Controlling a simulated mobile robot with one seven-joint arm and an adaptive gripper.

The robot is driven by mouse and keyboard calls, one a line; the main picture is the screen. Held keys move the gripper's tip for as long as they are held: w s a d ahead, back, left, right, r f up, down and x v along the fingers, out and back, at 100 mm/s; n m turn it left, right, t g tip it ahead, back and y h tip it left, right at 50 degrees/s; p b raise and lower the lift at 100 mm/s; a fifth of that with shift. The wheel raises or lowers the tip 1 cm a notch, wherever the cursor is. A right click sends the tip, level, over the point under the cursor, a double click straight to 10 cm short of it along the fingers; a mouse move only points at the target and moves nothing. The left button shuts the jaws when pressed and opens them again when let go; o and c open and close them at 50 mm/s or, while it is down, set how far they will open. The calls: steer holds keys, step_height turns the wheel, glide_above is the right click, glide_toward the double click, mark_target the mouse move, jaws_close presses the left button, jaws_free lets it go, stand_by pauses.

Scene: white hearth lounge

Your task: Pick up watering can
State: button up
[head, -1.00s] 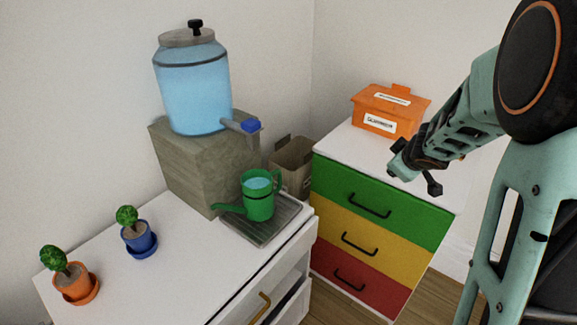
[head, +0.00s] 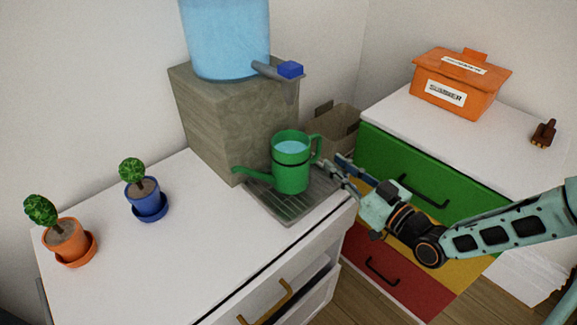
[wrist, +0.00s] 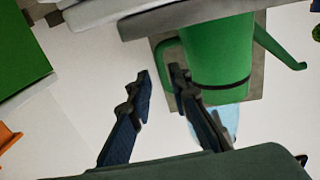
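The green watering can (head: 291,172) stands upright on the grey drip tray (head: 291,212), with water in its open top. Its spout points left and its handle (head: 317,146) faces right, towards my gripper. My gripper (head: 335,163) is open and empty, with its fingertips just right of the handle. In the wrist view the two dark fingers of my gripper (wrist: 162,76) are spread apart. The can (wrist: 217,55) appears upside down there, with the handle (wrist: 167,58) close to the right fingertip. I cannot tell whether they touch.
A blue water dispenser (head: 226,40) sits on a stone block (head: 230,115) behind the can, its tap (head: 288,70) overhead. Blue (head: 147,197) and orange (head: 68,242) plant pots stand left. A coloured drawer unit (head: 425,170) with an orange box (head: 458,85) stands right.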

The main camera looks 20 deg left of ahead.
mark_target(320, 150)
steer(key=x, duration=0.7)
steer(key=shift+w+a+b, duration=0.2)
steer(key=shift+a+b, duration=0.05)
steer(key=shift+b, duration=0.05)
steer(key=shift+c, duration=0.4)
jaws_close()
steer(key=shift+r, duration=0.25)
